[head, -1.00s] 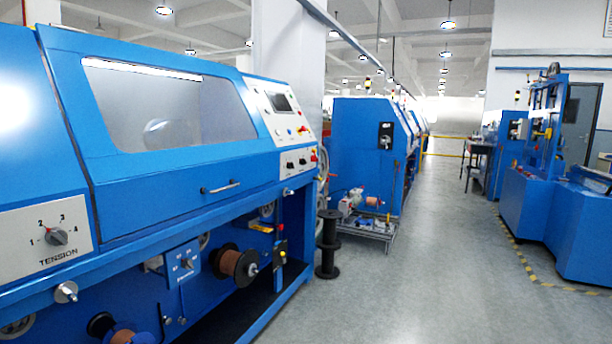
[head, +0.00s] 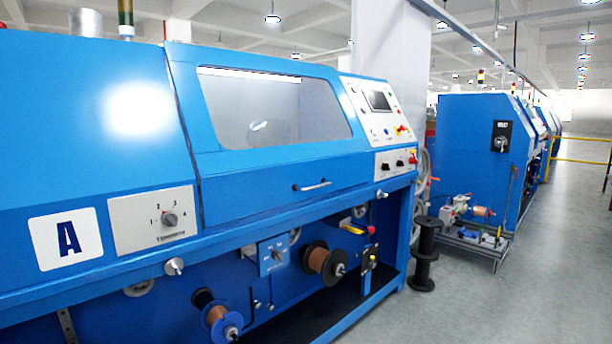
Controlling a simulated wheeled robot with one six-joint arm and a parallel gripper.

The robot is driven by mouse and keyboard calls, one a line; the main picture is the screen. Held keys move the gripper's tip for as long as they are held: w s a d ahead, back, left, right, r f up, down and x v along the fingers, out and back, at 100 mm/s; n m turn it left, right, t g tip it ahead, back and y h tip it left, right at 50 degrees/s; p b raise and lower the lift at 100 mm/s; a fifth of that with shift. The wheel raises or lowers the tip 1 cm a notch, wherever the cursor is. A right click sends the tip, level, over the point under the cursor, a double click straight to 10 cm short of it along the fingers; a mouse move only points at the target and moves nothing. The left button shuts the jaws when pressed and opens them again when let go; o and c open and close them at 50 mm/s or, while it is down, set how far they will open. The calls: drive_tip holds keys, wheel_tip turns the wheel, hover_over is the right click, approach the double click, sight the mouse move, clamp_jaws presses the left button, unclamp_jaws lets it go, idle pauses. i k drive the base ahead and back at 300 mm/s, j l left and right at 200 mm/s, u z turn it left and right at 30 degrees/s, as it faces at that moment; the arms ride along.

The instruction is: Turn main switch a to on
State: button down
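The blue machine in front carries a white plate with a dark letter A (head: 67,239) at left. A small blue box with a knob (head: 277,255) hangs under the body. The white control panel (head: 380,105) at the machine's right end has a screen, buttons and a red-and-yellow control (head: 403,130). Black knobs (head: 400,163) sit below it. A black plate with a rotary handle (head: 502,136) is on the blue machine behind. No main switch label or position is readable. My gripper is not in view.
Wire spools (head: 326,262) protrude under machine A's front. A black empty reel (head: 425,250) stands on the floor at its right end. A low cart (head: 470,240) stands behind it. Grey floor (head: 540,290) is clear at right; a yellow rail (head: 585,162) stands farther back.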

sight(414, 159)
drive_tip(key=i+l+z, duration=0.9)
drive_tip(key=i+z, duration=0.4)
drive_tip(key=i, duration=0.25)
drive_tip(key=i+l, duration=0.1)
drive_tip(key=i, duration=0.45)
drive_tip(key=i+l, duration=0.1)
drive_tip(key=i, duration=0.45)
drive_tip(key=i+l+u, duration=0.1)
drive_tip(key=i, duration=0.45)
drive_tip(key=i+l+u, duration=0.2)
drive_tip(key=i+u, duration=0.3)
drive_tip(key=i+l+u, duration=1)
drive_tip(key=k+l, duration=0.05)
